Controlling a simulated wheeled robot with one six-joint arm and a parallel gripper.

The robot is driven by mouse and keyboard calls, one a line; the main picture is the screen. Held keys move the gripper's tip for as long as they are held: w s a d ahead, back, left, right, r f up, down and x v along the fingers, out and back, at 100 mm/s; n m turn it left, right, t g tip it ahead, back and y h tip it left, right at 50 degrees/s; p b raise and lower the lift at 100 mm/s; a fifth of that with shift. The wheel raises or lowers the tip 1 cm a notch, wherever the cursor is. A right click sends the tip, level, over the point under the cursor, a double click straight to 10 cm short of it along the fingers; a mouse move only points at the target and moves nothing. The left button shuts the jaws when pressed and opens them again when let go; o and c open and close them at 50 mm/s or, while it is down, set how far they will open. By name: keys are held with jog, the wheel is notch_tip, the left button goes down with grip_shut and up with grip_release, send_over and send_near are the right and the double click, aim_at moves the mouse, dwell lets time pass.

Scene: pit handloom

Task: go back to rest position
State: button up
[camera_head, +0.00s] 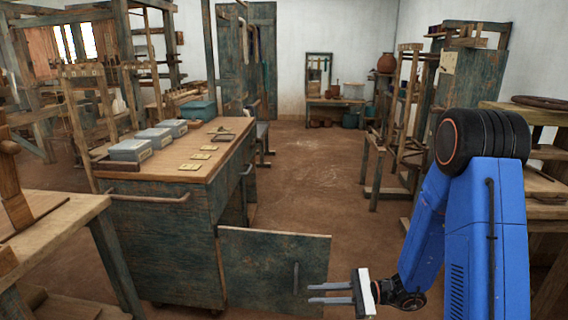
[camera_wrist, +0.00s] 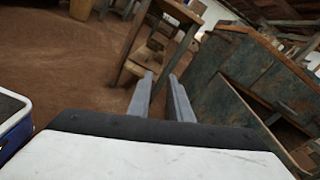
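My gripper (camera_head: 331,294) is at the lower right of the head view, in front of the open door of the cabinet and a little right of it. Its two fingers point left and stand apart with nothing between them. The wrist view also shows the gripper (camera_wrist: 162,97) with a gap between its fingers. My blue arm (camera_head: 487,230) is bent, with its elbow high at the right. I cannot tell whether the fingers touch the door.
A worn green cabinet (camera_head: 160,235) has its door (camera_head: 272,272) swung open towards me. Boxes (camera_head: 130,149) and small cards stand on its wooden top. Wooden frames stand at right, and a table (camera_head: 60,225) at left. The brown floor (camera_head: 310,190) beyond the door is clear.

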jog(key=s+d+r+n+g+h, duration=0.2)
jog(key=s+r+n+h, duration=0.25)
jog(key=s, duration=0.35)
jog(key=s+d+r+n+g+h, duration=0.25)
jog(key=s+n+h, duration=0.2)
jog(key=s, duration=0.25)
jog(key=s+d+r+n+t+h, duration=0.2)
jog(key=d+r+t+h, duration=0.2)
jog(key=d, duration=0.3)
jog(key=s+d+r+n+t+h, duration=0.3)
jog(key=d+r+t+h, duration=0.1)
jog(key=d+r, duration=0.2)
jog(key=shift+s+d+r+t, duration=0.2)
jog(key=shift+d+t, duration=0.15)
jog(key=shift+d, duration=0.25)
